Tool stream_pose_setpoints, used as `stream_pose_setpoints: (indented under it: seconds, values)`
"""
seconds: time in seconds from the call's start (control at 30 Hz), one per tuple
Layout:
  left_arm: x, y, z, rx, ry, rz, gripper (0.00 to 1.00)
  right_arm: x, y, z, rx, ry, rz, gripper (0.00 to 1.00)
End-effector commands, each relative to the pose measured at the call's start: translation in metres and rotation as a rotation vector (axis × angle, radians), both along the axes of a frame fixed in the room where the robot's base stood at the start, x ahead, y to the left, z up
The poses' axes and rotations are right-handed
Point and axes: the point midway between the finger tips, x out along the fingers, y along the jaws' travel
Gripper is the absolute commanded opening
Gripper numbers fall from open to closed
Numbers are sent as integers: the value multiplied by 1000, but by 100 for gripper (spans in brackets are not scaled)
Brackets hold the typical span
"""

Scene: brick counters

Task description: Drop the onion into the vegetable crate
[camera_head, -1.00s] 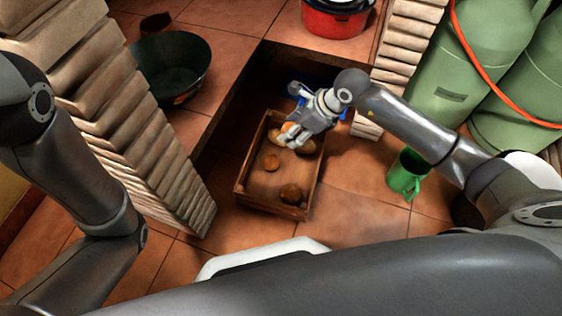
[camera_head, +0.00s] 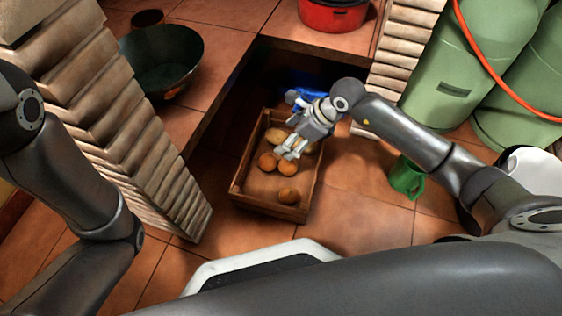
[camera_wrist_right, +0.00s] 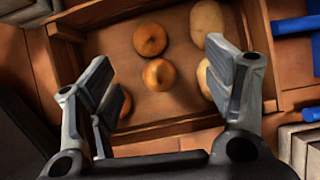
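The vegetable crate (camera_head: 235,192) is a shallow wooden box on the tiled floor in the middle of the head view. The onion (camera_head: 287,167), round and orange-brown, lies inside it beside another similar round vegetable (camera_head: 267,162). In the right wrist view the onion (camera_wrist_right: 158,74) rests on the crate floor, beyond my fingertips. My right gripper (camera_head: 287,153) is above the crate; its fingers are spread and empty in the right wrist view (camera_wrist_right: 165,85). They partly hide a potato and another round vegetable. My left arm is at the left; its gripper is out of view.
Brick counters (camera_head: 145,150) flank the crate, with blue objects (camera_head: 305,97) behind it. A green mug (camera_head: 406,178) stands to the right, near green metal cans (camera_head: 450,75). A dark bowl (camera_head: 165,62) and a red pot (camera_head: 332,14) are at the back.

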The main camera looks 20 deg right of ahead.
Motion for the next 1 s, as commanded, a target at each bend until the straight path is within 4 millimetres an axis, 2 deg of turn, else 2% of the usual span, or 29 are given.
stream_pose_setpoints:
  seconds: [0.23, 0.37, 0.8, 1.0]
  values:
    - [2, 0, 0, 0, 5, 2, 85, 0, -1, 0, -1, 1, 0, 75]
    - [1, 0, 0, 0, 4, 1, 85, -2, -5, 9, -1, -1, -1, 75]
    - [1, 0, 0, 0, 2, 0, 85, -27, -41, 84, -3, -2, -1, 75]
    - [1, 0, 0, 0, 2, 0, 85, -33, -49, 101, -2, -1, 0, 75]
